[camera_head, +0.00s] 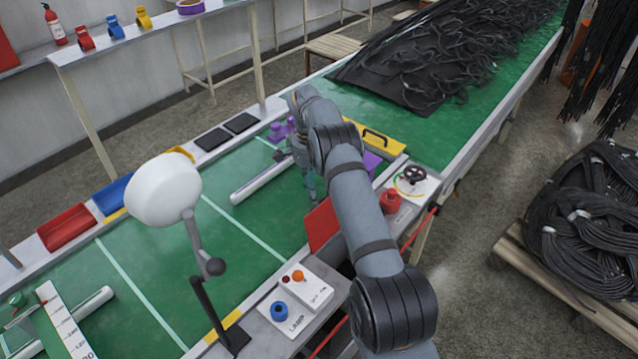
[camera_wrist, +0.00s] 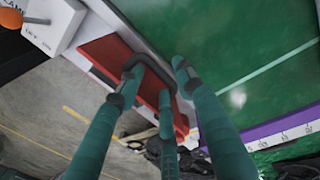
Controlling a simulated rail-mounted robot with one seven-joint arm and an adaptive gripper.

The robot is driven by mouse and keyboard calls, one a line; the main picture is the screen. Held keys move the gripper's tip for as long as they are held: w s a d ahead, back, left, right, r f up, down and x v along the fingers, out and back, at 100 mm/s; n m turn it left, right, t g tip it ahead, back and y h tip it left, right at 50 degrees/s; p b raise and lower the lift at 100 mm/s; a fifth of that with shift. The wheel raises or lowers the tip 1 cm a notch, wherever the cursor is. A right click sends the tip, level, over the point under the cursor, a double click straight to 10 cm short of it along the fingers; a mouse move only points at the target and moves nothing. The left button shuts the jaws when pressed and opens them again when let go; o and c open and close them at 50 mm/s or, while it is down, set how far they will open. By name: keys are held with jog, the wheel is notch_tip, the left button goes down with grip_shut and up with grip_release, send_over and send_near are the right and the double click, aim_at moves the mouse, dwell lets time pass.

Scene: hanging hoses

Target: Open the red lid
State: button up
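The red lid (camera_head: 320,224) is a flat red panel at the near edge of the green table, partly hidden behind my arm. In the wrist view the red lid (camera_wrist: 105,52) shows beside the table rim, with a dark arched handle (camera_wrist: 150,62) on it. My gripper (camera_head: 309,190) points down just above and beyond the lid. In the wrist view its teal fingers (camera_wrist: 157,80) are spread apart around the handle, with one finger overlapping the handle's left end. I cannot tell whether they touch it.
A white box with an orange button (camera_head: 298,277) and a blue-knobbed box (camera_head: 279,311) stand left of the lid. A red knob (camera_head: 390,202) and a black valve wheel (camera_head: 413,175) are on the right. A white lamp (camera_head: 163,190) stands at the front left.

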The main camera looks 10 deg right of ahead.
notch_tip(320, 180, up, 7)
jog(key=shift+s+d+r, duration=0.15)
jog(key=shift+s, duration=0.05)
